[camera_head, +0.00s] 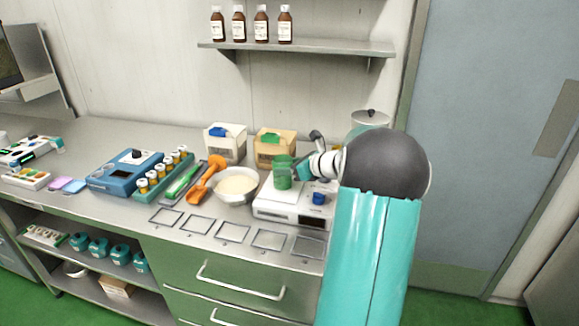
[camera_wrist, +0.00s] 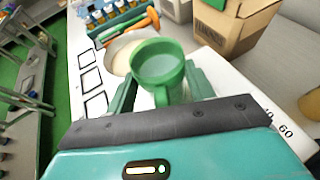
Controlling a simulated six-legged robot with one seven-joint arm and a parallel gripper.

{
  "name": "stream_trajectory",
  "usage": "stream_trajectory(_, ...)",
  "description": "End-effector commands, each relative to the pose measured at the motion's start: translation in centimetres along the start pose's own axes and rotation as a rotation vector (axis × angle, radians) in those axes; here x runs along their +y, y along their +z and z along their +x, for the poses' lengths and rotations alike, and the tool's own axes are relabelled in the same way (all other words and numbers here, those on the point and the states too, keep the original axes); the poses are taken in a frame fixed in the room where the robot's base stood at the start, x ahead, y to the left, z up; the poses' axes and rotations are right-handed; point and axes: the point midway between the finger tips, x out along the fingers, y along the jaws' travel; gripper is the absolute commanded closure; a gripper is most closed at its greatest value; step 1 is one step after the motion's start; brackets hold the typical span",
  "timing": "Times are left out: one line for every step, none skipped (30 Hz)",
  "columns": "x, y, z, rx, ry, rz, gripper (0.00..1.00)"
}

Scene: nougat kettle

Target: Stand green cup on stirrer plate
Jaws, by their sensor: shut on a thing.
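The green cup (camera_head: 283,173) is upright over the top of the white stirrer plate (camera_head: 290,213). I cannot tell whether its base touches the plate. My gripper (camera_head: 298,171) reaches in from the right and is shut on the cup. In the wrist view, the cup (camera_wrist: 158,64) sits between the two green fingers of my gripper (camera_wrist: 163,90), with its handle toward my palm. The cup's inside looks empty. Part of the stirrer plate (camera_wrist: 218,75), with printed numbers, shows at the right; the surface below the cup is hidden.
A white bowl of pale powder (camera_head: 237,185) stands just left of the plate, beside an orange scoop (camera_head: 205,181). Two cartons (camera_head: 273,148) stand behind. Several outlined squares (camera_head: 232,232) mark clear bench in front. A lidded pot (camera_head: 370,118) is at the back right.

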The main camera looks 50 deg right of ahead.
Motion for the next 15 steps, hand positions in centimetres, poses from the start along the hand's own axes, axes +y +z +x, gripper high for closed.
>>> stream_trajectory(0.03,0.12,0.01,-0.001,0.001,-0.001,0.76)
stream_trajectory(0.04,0.13,0.01,-0.001,0.001,-0.001,0.76)
stream_trajectory(0.04,0.12,0.00,-0.001,0.001,-0.001,0.76)
stream_trajectory(0.04,0.09,0.02,-0.001,0.001,-0.001,0.76)
stream_trajectory(0.04,0.02,0.05,-0.001,0.001,-0.001,0.76)
stream_trajectory(0.05,-0.10,0.10,-0.001,0.001,-0.001,0.76)
stream_trajectory(0.05,-0.13,0.10,0.000,0.001,0.000,0.43)
stream_trajectory(0.05,-0.12,0.09,0.000,0.001,0.000,0.37)
stream_trajectory(0.06,-0.11,0.09,0.000,0.001,0.000,0.29)
stream_trajectory(0.05,-0.11,0.08,0.000,0.001,0.000,0.25)
stream_trajectory(0.06,-0.11,0.09,0.000,0.001,0.000,0.25)
stream_trajectory(0.05,-0.10,0.08,0.000,0.001,-0.001,0.25)
stream_trajectory(0.06,-0.10,0.08,0.000,0.001,-0.001,0.25)
stream_trajectory(0.05,-0.10,0.08,0.000,0.001,-0.001,0.25)
stream_trajectory(0.05,-0.10,0.08,0.000,0.001,0.000,0.25)
